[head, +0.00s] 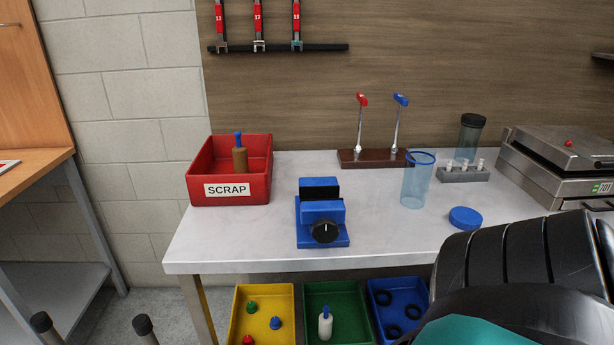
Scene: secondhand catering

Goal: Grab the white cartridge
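A white cartridge (325,325) with a blue tip stands in the green bin (309,293) below the table, at the bottom centre of the head view. It looks upright, and its lower end is near the picture's bottom edge. Neither of my grippers shows in the head view. A black ribbed and teal part of my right arm fills the lower right corner. Whether either gripper is open or shut is hidden.
The table (225,250) holds a red SCRAP bin (262,184) with a brown, blue-topped piece, a blue fixture (308,236) with a black knob, and a clear blue cup (415,185). Yellow (240,302) and blue (378,292) bins flank the green one.

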